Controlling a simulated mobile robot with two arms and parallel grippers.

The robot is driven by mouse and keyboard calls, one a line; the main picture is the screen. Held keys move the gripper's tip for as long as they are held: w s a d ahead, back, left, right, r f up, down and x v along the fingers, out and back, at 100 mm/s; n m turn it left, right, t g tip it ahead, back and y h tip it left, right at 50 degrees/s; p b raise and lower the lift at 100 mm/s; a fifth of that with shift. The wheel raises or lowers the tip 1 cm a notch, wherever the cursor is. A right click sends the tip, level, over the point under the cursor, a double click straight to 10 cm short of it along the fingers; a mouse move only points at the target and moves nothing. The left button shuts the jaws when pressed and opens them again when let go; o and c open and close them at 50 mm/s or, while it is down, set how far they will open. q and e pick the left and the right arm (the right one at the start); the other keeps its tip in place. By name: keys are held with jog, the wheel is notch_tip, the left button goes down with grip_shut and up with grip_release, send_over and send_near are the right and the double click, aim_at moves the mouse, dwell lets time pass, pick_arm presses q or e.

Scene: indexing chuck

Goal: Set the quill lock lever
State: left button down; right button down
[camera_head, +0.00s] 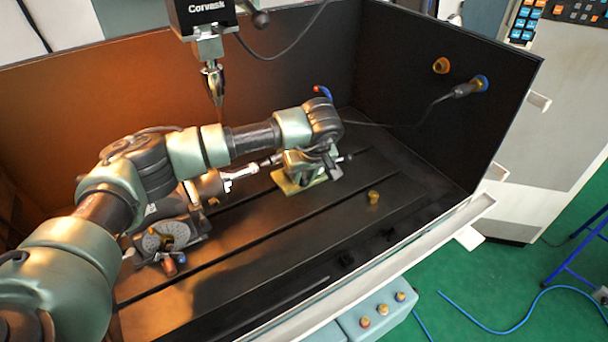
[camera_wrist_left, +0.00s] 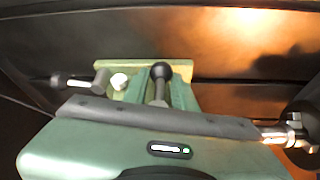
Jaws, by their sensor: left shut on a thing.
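The tailstock (camera_head: 294,183) stands on the slotted machine table, with a green body and yellow-green base. Its metal quill (camera_head: 242,172) points left toward the indexing chuck (camera_head: 210,186). In the left wrist view the quill lock lever (camera_wrist_left: 160,76) shows as a dark ball-ended lever above the green tailstock body (camera_wrist_left: 183,97). My left gripper (camera_head: 326,160) is down at the tailstock, shut on the lever. Its fingertips are mostly hidden, so the exact contact does not show. The quill tip (camera_wrist_left: 285,132) is at the right of the wrist view. My right gripper is not in view.
The spindle (camera_head: 212,75) hangs above my left arm. A brass piece (camera_head: 373,197) stands on the table to the right of the tailstock. Dark enclosure walls (camera_head: 440,110) rise behind and at right. The front right table area looks mostly clear.

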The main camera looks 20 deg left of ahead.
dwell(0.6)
pick_arm(q)
jog(key=shift+w+f+b, duration=0.1)
jog(key=shift+b, duration=0.3)
jog(key=t+b, duration=0.1)
jog(key=b, duration=0.1)
jog(key=t+h+b, duration=0.1)
jog(key=b, duration=0.1)
jog(key=t+h+b, duration=0.1)
jog(key=b, duration=0.2)
jog(key=shift+w+d+n, duration=0.25)
jog(key=shift+w+n, duration=0.1)
jog(key=shift+n, duration=0.05)
jog(key=shift+d+r+b, duration=0.1)
jog(key=shift+r+b, duration=0.1)
jog(key=shift+b, duration=0.3)
jog(key=shift+r, duration=0.15)
jog(key=shift+w, duration=0.1)
jog(key=c, duration=1.2)
grip_release()
jog(key=shift+o, duration=0.2)
